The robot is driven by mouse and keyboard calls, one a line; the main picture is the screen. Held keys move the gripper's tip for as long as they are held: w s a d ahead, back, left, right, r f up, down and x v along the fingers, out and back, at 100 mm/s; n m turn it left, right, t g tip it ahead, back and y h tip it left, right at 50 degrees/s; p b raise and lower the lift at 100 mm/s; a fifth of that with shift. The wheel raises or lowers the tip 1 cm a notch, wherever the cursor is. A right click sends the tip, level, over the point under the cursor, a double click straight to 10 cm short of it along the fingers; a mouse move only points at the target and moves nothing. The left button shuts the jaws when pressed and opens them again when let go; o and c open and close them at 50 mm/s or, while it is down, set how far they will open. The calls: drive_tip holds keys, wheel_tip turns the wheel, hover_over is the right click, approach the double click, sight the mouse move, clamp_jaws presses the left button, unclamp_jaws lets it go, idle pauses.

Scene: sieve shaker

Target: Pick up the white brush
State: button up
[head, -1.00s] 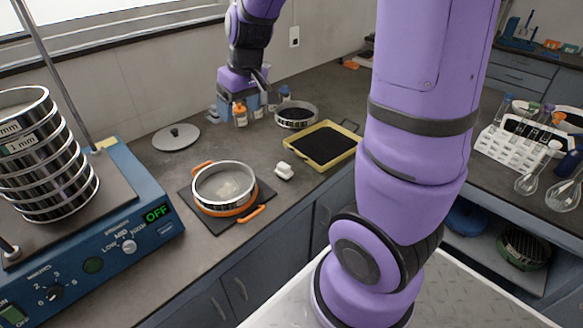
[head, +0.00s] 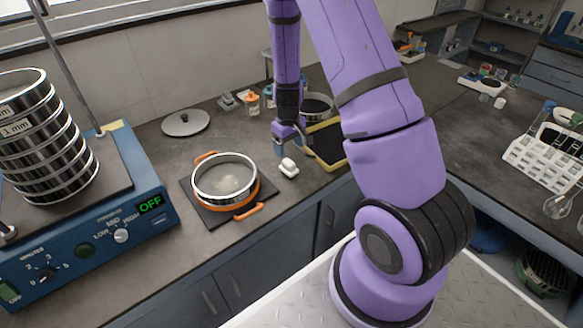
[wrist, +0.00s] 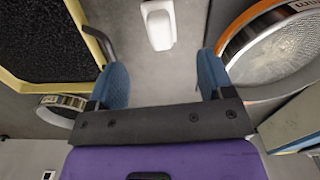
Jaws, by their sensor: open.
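A small white object, which looks like the white brush (head: 288,167), lies on the grey counter just right of the orange-rimmed sieve. It also shows in the wrist view (wrist: 159,25), beyond the fingertips and roughly centred between them. My gripper (head: 287,141) is at the end of the purple arm, above the counter, a little behind the brush in the head view. In the wrist view my gripper (wrist: 161,78) has its two blue finger pads wide apart with nothing between them. The brush is apart from both pads.
A sieve with an orange base (head: 225,181) stands left of the brush. A yellow-framed black tray (head: 340,161) lies right of it. A grey lid (head: 186,123), small bottles (head: 252,101) and the blue shaker (head: 110,220) are around. A strip of counter near the brush is bare.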

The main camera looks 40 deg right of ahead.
sight(289, 162)
wheel_tip(289, 162, down, 10)
drive_tip(key=shift+w+r, duration=0.1)
idle(0.5)
drive_tip(key=c, duration=1)
